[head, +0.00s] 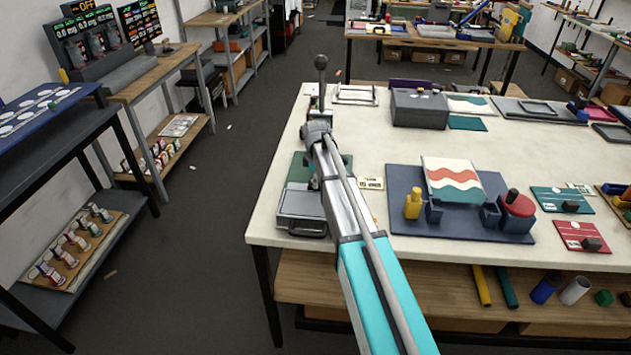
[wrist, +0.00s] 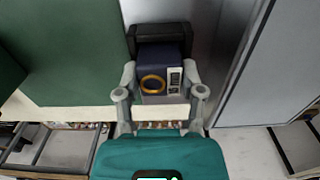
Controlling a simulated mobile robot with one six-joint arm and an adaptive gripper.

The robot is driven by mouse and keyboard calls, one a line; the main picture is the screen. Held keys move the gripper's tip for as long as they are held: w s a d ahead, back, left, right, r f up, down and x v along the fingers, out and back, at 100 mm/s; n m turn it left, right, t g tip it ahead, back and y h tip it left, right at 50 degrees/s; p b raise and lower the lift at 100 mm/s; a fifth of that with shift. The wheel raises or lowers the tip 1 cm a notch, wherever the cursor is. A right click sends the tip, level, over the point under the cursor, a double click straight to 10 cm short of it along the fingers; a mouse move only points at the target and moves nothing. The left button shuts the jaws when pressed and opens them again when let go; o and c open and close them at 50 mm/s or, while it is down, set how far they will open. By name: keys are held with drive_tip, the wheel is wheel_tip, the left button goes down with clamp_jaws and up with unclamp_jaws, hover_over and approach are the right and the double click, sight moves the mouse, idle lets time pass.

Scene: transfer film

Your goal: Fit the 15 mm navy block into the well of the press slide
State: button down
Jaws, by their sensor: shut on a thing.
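The navy block (wrist: 173,52) is between the fingers of my gripper (wrist: 160,78) in the wrist view. It shows a yellow-orange ring and a pale label on the side facing the camera. My gripper is shut on it. A black bracket-like piece (wrist: 158,30), perhaps the well, lies right against the block's far end; I cannot tell whether the block is inside it. The press, with its green body (head: 301,168) and grey plate (head: 299,204), stands at the table's left edge in the head view.
A dark blue board (head: 457,228) with a wavy red-and-white print (head: 452,180) lies right of my arm. A grey box (head: 419,108) stands farther back. The white table (head: 375,140) has bare room between them. In the wrist view, a grey panel (wrist: 255,75) is right of the block.

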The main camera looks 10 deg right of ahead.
drive_tip(key=shift+f, duration=0.2)
drive_tip(key=shift+c, duration=1)
unclamp_jaws()
drive_tip(key=shift+r, duration=0.1)
drive_tip(key=shift+r, duration=0.15)
wheel_tip(320, 180, up, 12)
drive_tip(key=p, duration=1.2)
drive_tip(key=s+m, duration=1.4)
drive_tip(key=s, duration=1.5)
